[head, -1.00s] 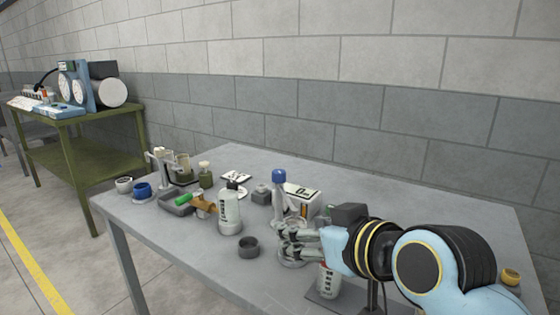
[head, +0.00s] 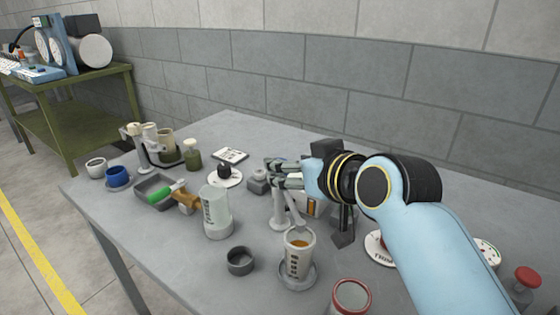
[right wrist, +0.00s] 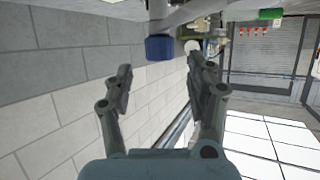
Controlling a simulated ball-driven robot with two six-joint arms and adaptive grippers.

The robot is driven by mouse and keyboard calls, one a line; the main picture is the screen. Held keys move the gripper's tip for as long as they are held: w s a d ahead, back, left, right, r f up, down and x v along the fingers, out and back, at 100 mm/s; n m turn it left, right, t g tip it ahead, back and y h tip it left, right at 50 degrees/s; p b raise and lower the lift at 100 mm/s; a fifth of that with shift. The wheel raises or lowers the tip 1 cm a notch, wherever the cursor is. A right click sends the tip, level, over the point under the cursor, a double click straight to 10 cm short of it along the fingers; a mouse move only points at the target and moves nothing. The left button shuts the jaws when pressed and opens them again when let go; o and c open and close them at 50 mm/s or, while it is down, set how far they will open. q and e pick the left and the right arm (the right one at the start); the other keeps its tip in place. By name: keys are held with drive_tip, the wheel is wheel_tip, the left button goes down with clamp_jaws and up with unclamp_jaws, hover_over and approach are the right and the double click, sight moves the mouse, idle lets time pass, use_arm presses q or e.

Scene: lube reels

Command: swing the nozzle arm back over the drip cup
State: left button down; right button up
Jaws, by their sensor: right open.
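The nozzle arm (head: 296,212) is a thin pale bar on a light upright post (head: 278,208). It slants toward the front right, its end over or at the rim of a white printed beaker with amber liquid (head: 299,259). A small dark grey open cup (head: 240,261), seemingly the drip cup, stands left of the beaker, apart from the nozzle arm. My right gripper (head: 275,170) is open at the post's upper part, hiding its top. In the right wrist view a blue knob (right wrist: 160,48) lies beyond the open, empty fingers (right wrist: 159,82). My left gripper is not in view.
A white bottle (head: 216,212), a grey tray (head: 156,190) with a green-handled tool, and a blue cup (head: 118,176) stand to the left. A red-rimmed jar (head: 351,297) is at the front. Bare table (head: 185,262) lies front left.

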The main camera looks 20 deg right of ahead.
drive_tip(key=x, duration=0.4)
drive_tip(key=shift+w, duration=0.15)
drive_tip(key=shift+w+f, duration=0.25)
drive_tip(key=shift+w, duration=0.15)
drive_tip(key=shift+c, duration=0.2)
drive_tip(key=shift+a, duration=0.1)
drive_tip(key=shift+c, duration=1.2)
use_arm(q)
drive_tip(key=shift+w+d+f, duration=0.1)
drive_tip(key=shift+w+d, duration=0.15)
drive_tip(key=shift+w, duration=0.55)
use_arm(e)
clamp_jaws()
